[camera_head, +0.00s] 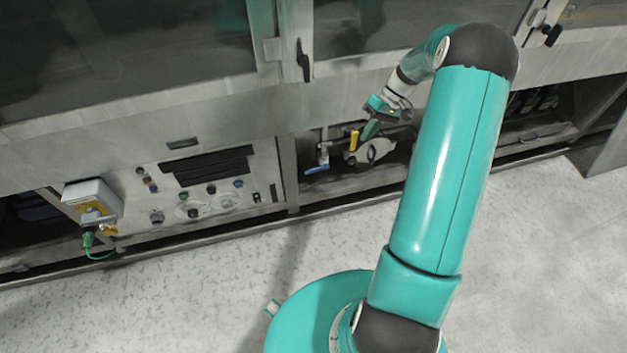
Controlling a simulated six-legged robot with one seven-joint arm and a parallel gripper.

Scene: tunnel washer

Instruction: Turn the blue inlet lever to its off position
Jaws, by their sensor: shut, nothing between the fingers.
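The blue inlet lever (316,169) sits low in an open bay under the washer, on a short vertical pipe. Its handle points to the left and slightly down. My gripper (368,131) is to the right of the lever and a little above it, apart from it. Its fingers are small in this view, and I see nothing held between them. A yellow handle (354,139) stands upright between the lever and my gripper.
A grey pump-like part (372,152) lies just below my gripper. A control panel (215,190) with knobs is left of the bay, with a box (92,198) and green plug (88,240) beyond. The speckled floor (200,300) in front is clear.

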